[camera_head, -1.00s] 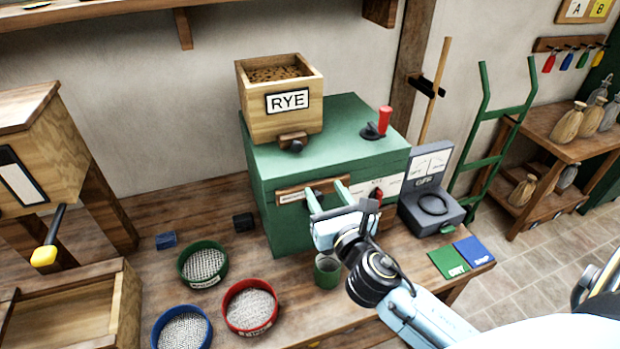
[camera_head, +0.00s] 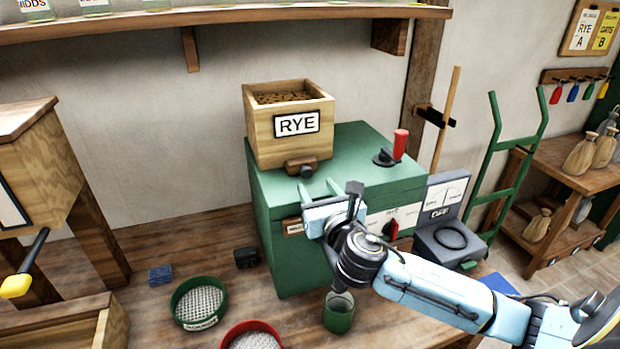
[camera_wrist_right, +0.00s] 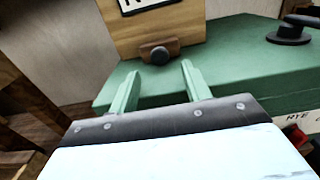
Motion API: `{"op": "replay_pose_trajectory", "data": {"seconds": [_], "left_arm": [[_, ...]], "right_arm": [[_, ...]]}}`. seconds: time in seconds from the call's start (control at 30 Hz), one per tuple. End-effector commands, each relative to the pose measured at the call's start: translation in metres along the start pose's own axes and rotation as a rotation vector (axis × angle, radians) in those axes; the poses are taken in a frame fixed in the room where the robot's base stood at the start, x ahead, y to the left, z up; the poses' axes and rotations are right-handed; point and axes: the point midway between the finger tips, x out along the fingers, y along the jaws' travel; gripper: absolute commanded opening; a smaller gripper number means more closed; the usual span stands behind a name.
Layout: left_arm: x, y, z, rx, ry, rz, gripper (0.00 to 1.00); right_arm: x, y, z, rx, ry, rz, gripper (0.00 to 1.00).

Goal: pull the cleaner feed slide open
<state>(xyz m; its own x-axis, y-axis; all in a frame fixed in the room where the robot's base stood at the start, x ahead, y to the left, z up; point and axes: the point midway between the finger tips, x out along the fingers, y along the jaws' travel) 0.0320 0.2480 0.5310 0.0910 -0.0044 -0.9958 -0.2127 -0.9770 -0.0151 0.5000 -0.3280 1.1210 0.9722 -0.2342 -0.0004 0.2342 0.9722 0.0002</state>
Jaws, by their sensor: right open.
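The cleaner is a green box (camera_head: 285,235) on the bench with a wooden RYE hopper (camera_head: 262,130) on top. A small wooden slide block with a dark knob (camera_head: 306,170) sits at the hopper's lower front; the knob also shows in the right wrist view (camera_wrist_right: 160,55). My right gripper (camera_head: 319,187) is open, its two pale green fingers pointing up toward the knob. In the right wrist view the fingers (camera_wrist_right: 158,80) stand apart, one to each side below the knob, with nothing between them. My left gripper is out of view.
A red-handled lever (camera_head: 399,146) stands on the box top, right of the hopper. A red switch (camera_head: 391,229) is on its front. A green cup (camera_head: 339,312), a green sieve (camera_head: 198,302) and a grey scale (camera_head: 448,240) stand around it. A shelf (camera_head: 220,16) runs above.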

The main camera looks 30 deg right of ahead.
Motion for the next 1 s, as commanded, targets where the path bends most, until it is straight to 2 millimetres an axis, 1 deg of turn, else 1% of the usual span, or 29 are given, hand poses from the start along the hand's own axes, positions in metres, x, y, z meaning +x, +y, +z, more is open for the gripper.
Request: {"op": "replay_pose_trajectory", "data": {"seconds": [0.03, 0.1, 0.2, 0.3, 0.43, 0.67, 0.7, 1.0], "left_arm": [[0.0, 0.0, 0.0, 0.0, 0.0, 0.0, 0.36], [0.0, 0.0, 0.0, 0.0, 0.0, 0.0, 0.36], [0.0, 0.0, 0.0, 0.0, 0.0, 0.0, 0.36], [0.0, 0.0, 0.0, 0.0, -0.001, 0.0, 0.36], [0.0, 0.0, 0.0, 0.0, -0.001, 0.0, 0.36], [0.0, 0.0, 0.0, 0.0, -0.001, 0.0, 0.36], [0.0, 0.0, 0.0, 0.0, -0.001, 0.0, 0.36], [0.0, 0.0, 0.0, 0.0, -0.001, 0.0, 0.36]], "right_arm": [[0.011, 0.0, 0.001, 0.001, -0.002, -0.002, 0.48], [0.023, 0.0, 0.001, 0.001, -0.001, -0.002, 0.48], [0.037, 0.0, 0.0, 0.0, -0.001, -0.001, 0.48], [0.045, 0.001, 0.0, 0.001, -0.001, 0.0, 0.48], [0.051, 0.0, -0.001, 0.0, 0.001, 0.001, 0.48], [0.051, 0.0, -0.001, 0.0, 0.001, 0.001, 0.48], [0.051, 0.0, -0.001, 0.0, 0.001, 0.001, 0.47], [0.051, 0.0, -0.001, 0.0, 0.0, 0.001, 0.07]]}}
